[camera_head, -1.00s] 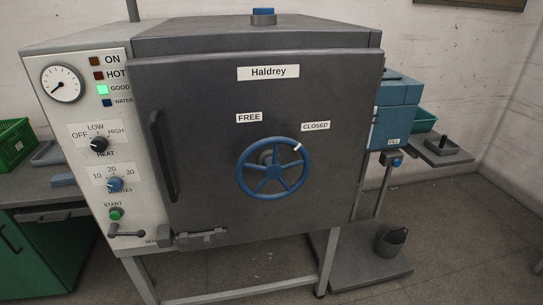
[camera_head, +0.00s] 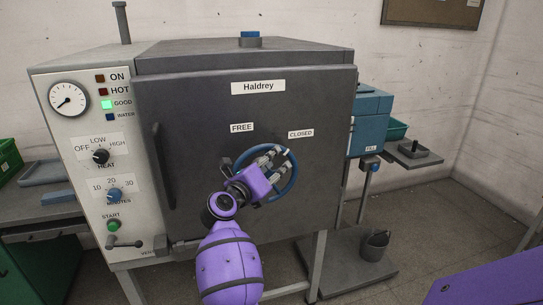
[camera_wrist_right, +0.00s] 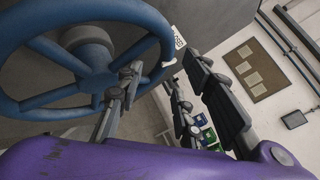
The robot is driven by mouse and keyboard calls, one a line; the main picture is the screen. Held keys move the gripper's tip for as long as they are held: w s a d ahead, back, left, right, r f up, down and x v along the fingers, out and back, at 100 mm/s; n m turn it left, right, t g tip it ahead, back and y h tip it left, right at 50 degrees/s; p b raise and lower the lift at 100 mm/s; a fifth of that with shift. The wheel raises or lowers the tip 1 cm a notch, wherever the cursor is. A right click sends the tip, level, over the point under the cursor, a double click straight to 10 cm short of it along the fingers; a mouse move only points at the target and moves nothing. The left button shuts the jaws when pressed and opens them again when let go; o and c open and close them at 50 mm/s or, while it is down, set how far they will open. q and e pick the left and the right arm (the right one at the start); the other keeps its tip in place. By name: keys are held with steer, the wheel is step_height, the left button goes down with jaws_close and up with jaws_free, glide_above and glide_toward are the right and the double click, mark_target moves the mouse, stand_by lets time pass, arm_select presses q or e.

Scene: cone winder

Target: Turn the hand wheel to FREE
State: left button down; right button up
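The blue hand wheel (camera_head: 291,184) is on the dark door of the Haldrey machine, below the FREE label (camera_head: 242,128) and the CLOSED label (camera_head: 300,134). My left gripper is out of view.
A dark door handle (camera_head: 163,165) stands left of the wheel. The control panel (camera_head: 75,130) has a gauge, knobs and a lit green GOOD lamp.

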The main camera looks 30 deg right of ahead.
mark_target(283, 155)
steer(key=x, duration=0.7)
steer(key=shift+d, duration=0.2)
jaws_close()
